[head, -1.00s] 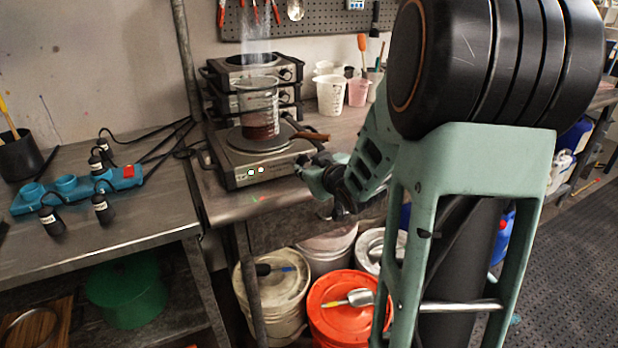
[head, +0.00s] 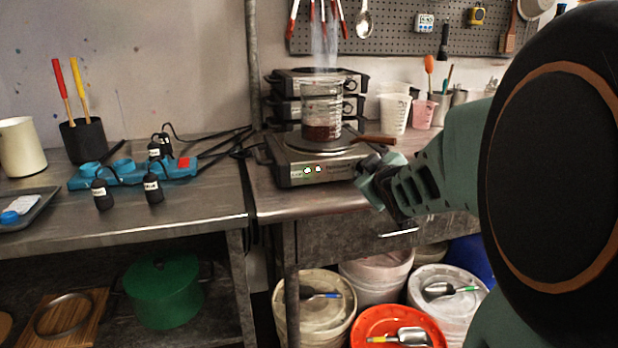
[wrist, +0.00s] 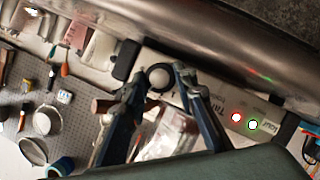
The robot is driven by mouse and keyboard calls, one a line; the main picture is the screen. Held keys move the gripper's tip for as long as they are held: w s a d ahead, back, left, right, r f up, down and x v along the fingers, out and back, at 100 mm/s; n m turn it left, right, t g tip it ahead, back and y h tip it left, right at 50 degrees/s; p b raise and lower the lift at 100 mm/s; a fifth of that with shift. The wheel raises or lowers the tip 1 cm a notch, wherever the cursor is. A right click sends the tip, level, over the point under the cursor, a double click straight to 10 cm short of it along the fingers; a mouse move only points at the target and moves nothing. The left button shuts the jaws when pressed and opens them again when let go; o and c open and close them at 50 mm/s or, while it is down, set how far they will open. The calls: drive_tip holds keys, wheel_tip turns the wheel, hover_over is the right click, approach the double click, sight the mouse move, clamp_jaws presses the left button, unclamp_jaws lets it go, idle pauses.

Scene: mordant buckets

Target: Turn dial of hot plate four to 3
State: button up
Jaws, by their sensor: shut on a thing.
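A hot plate (head: 340,172) stands at the front of the right bench, with two small lit lights on its front panel. A steaming glass beaker (head: 322,108) of dark red liquid sits on it. My gripper (head: 368,174) is at the right end of the front panel and hides the dial in the head view. In the wrist view, my gripper (wrist: 160,76) has a finger on each side of the round dial (wrist: 158,78) and is shut on it. The dial's setting cannot be read. I cannot read a number naming this plate.
More hot plates (head: 284,104) are stacked behind. A brown handle (head: 378,139) sticks out to the right of the beaker, just above my gripper. Measuring cups (head: 394,112) stand farther right. A blue power strip (head: 150,171) with black plugs is on the left bench. Lidded buckets (head: 315,308) stand below.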

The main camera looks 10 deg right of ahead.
idle(0.4)
drive_tip(key=o, duration=1.2)
drive_tip(key=shift+c, duration=0.2)
drive_tip(key=shift+r+p, duration=0.15)
drive_tip(key=shift+p, duration=0.55)
drive_tip(key=shift+r+p, duration=0.1)
drive_tip(key=shift+p, duration=0.4)
drive_tip(key=shift+m+y+p, duration=0.3)
drive_tip(key=shift+m+p, duration=0.1)
drive_tip(key=shift+p, duration=0.7)
drive_tip(key=shift+d+m+p, duration=0.1)
drive_tip(key=shift+m+p, duration=0.2)
drive_tip(key=shift+p, duration=0.7)
drive_tip(key=p, duration=0.3)
drive_tip(key=shift+m+y, duration=0.4)
